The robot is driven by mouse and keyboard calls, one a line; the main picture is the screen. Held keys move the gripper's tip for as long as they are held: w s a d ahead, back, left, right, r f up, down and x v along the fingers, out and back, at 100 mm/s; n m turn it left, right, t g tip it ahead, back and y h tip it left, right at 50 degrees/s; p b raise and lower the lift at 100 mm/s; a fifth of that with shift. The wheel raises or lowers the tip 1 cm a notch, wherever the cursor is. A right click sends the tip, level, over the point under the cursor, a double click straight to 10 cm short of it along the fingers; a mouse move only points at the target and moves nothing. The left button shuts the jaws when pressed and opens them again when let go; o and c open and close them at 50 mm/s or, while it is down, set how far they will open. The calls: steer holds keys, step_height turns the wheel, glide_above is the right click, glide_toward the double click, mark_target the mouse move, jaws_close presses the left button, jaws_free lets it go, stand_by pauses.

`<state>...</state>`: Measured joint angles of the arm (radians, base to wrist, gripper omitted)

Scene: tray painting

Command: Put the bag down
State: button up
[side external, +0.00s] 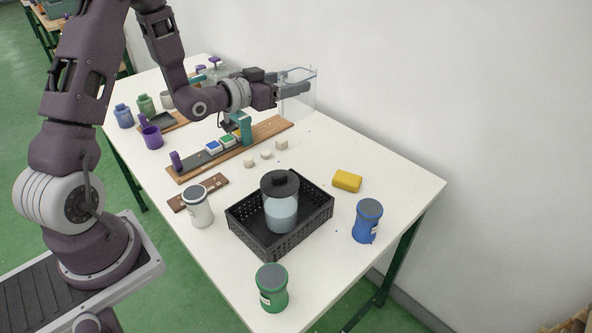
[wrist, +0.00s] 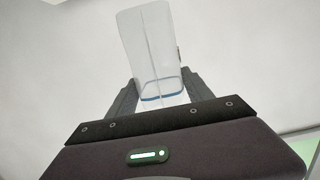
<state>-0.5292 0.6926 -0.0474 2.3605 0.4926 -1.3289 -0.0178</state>
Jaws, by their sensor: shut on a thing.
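A clear bag (side external: 299,103) with a blue line near its edge is held up above the far part of the table, close to the wall. It also shows in the wrist view (wrist: 150,48), upright between the two dark fingers. My gripper (side external: 298,87) is shut on the bag near its blue line. In the wrist view my gripper (wrist: 160,97) has a finger on each side of the bag. The bag looks see-through, and I cannot tell whether anything is inside it.
A wooden board (side external: 190,170) with coloured blocks and a teal stand (side external: 246,128) lies below my arm. A black crate (side external: 246,238) holds a lidded jar (side external: 281,212). White (side external: 198,208), blue (side external: 367,222) and green (side external: 272,290) jars stand around it. A yellow sponge (side external: 347,181) lies right. The table's right side is mostly clear.

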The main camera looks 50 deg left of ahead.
step_height(320, 180, down, 19)
stand_by(0.4)
steer(key=shift+f, duration=0.15)
steer(key=o, duration=1.3)
